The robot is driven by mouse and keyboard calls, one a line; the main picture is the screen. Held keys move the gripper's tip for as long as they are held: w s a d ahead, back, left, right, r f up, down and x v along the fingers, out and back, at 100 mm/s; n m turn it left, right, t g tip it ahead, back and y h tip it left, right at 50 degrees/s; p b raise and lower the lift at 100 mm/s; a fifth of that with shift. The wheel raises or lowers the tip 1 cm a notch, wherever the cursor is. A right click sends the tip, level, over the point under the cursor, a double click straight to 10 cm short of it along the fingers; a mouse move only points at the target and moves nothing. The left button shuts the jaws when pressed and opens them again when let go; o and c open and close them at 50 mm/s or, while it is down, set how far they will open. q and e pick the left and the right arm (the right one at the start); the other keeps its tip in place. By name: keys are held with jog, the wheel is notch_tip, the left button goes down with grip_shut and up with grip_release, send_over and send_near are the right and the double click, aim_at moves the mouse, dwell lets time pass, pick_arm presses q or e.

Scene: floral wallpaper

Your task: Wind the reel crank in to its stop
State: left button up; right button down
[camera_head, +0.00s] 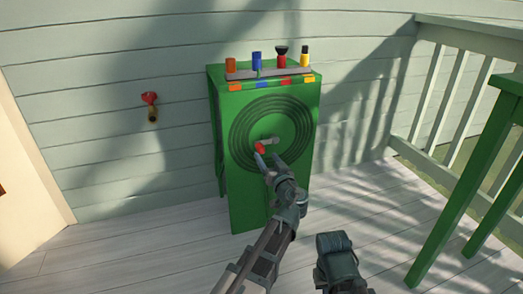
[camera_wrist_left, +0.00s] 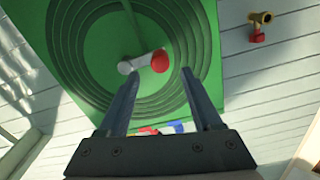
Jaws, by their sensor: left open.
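A green cabinet (camera_head: 268,190) stands against the wall with a reel of dark concentric rings (camera_head: 240,125) on its front. The reel crank is a short grey arm (camera_head: 270,141) with a red knob (camera_head: 260,148); the arm points left in the head view. In the left wrist view the red knob (camera_wrist_left: 160,62) and the crank arm (camera_wrist_left: 141,63) also show. My left gripper (camera_head: 267,158) is open just in front of the knob. In the wrist view the knob appears between its two fingertips (camera_wrist_left: 159,76), and I cannot tell any contact.
Orange, blue, red and yellow items (camera_head: 281,58) stand on the cabinet top. A red-handled tap (camera_head: 150,104) is on the wall at left. A green table (camera_head: 492,160) and a railing (camera_head: 455,105) are at right. The plank floor (camera_head: 130,245) is clear at left.

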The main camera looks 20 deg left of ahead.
aim_at(263, 151)
pick_arm(q)
jog(key=shift+x, duration=3.1)
jog(key=shift+s, duration=0.1)
grip_shut()
